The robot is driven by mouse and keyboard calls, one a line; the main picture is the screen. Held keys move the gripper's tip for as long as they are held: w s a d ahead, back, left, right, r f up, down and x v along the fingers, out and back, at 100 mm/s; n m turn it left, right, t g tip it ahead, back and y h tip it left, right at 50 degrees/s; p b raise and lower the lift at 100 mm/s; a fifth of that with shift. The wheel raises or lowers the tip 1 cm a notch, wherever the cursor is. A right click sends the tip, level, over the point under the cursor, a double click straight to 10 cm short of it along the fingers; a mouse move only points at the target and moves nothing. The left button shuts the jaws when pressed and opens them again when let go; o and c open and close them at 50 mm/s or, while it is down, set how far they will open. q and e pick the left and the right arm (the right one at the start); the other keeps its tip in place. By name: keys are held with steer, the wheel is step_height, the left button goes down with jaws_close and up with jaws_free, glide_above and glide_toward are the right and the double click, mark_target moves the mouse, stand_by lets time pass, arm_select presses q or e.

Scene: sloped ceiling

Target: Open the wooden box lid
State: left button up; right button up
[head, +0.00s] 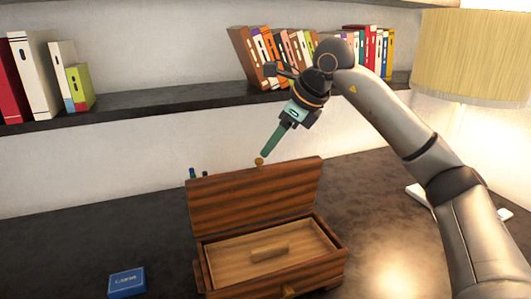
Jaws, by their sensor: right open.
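The wooden box (325,275) stands on the dark desktop, with dark striped wood outside. Its lid (255,200) is raised, standing up at the back edge. Inside shows a lighter wooden panel with a short wooden bar (269,252) on it. A small brass piece is on the box's front. My right gripper (268,152) is above and behind the lid's top edge, its green finger pointing down. It is open and holds nothing that I can see. A small golden round thing (259,161) shows by its fingertip at the lid's top. My left gripper is not in view.
A small blue box (127,282) lies on the desk at the left. Shelves above hold books (270,55) and more books (35,70). A lamp with a pale shade (475,60) stands at the right. Blue pen-like tips (193,174) show behind the lid. The left desktop is mostly clear.

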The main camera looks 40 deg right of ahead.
steer(key=v, duration=0.7)
steer(key=shift+f, duration=0.1)
